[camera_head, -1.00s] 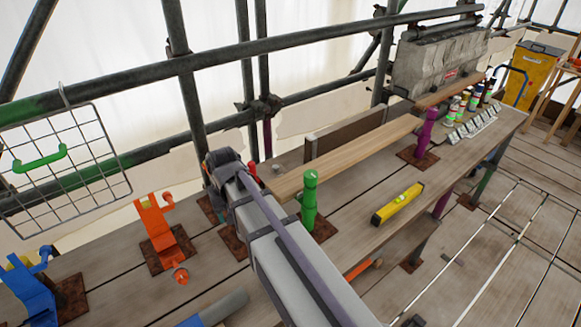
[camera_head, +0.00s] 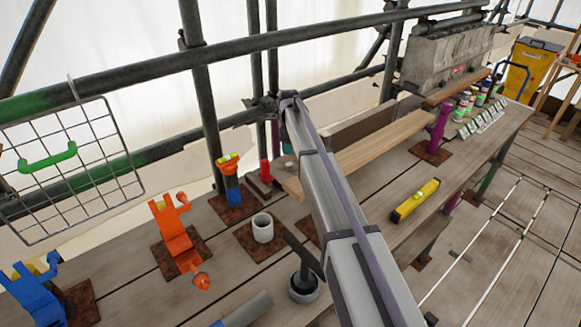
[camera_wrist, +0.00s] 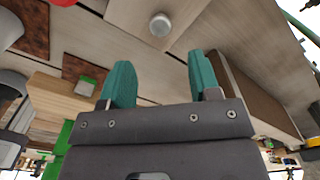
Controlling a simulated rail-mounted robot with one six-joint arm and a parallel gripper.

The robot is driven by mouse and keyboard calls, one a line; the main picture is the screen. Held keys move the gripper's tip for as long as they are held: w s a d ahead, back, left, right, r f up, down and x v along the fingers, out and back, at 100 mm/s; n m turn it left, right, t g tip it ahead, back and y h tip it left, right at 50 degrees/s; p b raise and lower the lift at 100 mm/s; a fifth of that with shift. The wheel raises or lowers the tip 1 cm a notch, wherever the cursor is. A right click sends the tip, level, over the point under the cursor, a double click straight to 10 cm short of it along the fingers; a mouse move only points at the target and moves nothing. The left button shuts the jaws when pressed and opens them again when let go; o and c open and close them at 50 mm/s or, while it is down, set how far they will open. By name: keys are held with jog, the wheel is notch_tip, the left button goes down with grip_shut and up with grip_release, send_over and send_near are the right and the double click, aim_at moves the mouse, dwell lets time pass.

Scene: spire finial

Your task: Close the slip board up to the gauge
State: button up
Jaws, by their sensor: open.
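A long pale board (camera_head: 385,140) lies on coloured jacks, and a darker brown board (camera_head: 362,122) stands on edge behind it. Neither carries a readable label, so I cannot tell for sure which is the slip board; no gauge is clearly identifiable. In the wrist view my gripper (camera_wrist: 158,80) has two teal fingers spread apart with nothing between them. A brown-faced board (camera_wrist: 250,98) runs just beyond the right finger, and pale wood (camera_wrist: 58,100) lies left of the left finger. In the head view my arm hides most of the gripper, near the boards' left end.
A round metal knob (camera_wrist: 160,24) sits on the deck ahead of the fingers. A yellow level (camera_head: 415,200) lies on the deck in front of the pale board. A red peg (camera_head: 265,171), a white cup (camera_head: 263,228) and an orange jack (camera_head: 175,235) stand left of my arm. Scaffold rails (camera_head: 230,52) run behind.

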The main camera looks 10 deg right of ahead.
aim_at(289, 164)
notch_tip(289, 164, down, 9)
jog(key=b, duration=0.7)
jog(key=shift+r, duration=0.3)
grip_shut()
